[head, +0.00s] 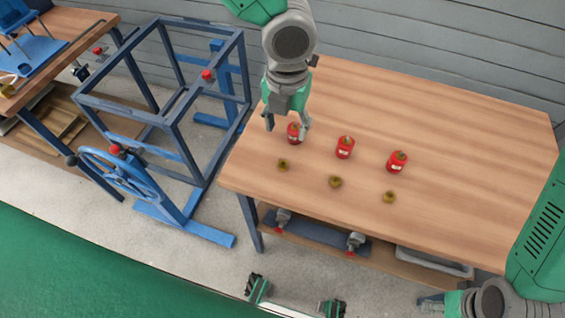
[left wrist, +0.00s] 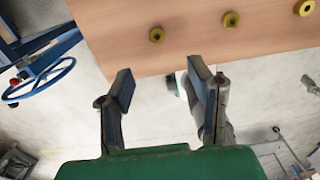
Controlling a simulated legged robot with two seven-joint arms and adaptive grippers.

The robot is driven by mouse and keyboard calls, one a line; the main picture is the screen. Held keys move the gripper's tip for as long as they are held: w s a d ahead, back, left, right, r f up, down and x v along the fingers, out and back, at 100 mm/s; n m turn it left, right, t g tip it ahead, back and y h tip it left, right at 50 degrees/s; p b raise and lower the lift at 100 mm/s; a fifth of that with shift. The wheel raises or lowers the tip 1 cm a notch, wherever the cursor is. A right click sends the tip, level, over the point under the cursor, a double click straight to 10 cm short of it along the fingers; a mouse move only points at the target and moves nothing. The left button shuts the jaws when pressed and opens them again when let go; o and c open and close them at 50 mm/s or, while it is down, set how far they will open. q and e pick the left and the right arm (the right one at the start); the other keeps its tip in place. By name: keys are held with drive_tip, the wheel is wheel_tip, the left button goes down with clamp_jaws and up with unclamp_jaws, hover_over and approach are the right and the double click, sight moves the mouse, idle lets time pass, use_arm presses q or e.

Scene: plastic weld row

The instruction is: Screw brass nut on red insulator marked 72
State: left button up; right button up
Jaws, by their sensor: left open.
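Three red insulators with white labels stand on the table: left (head: 294,133), middle (head: 345,147) and right (head: 397,162). Their numbers are too small to read. Three brass nuts lie on the near side of them: left (head: 283,165), middle (head: 335,182) and right (head: 389,197). The nuts also show in the left wrist view (left wrist: 231,19). My left gripper (head: 287,126) is open and overlaps the left insulator in the head view. In the left wrist view its fingers (left wrist: 162,85) are apart, with nothing between them. My right gripper (head: 432,303) is at the lower edge, its fingers unclear.
The wooden table (head: 470,130) has free room at right. A lower shelf holds red-tipped tools (head: 355,243) and a grey tray (head: 435,263). A blue frame (head: 165,120) and a blue handwheel (head: 120,175) stand left of the table.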

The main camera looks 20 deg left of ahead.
use_arm(q)
hover_over(284, 162)
drive_tip(key=d, duration=0.1)
drive_tip(key=f, duration=0.8)
drive_tip(key=shift+s+b, duration=0.25)
drive_tip(key=shift+b, duration=0.15)
drive_tip(key=shift+a+f, duration=0.1)
drive_tip(key=shift+f, duration=0.1)
drive_tip(key=shift+f, duration=0.1)
drive_tip(key=f, duration=0.5)
drive_tip(key=shift+a, duration=0.35)
drive_tip(key=c, duration=0.9)
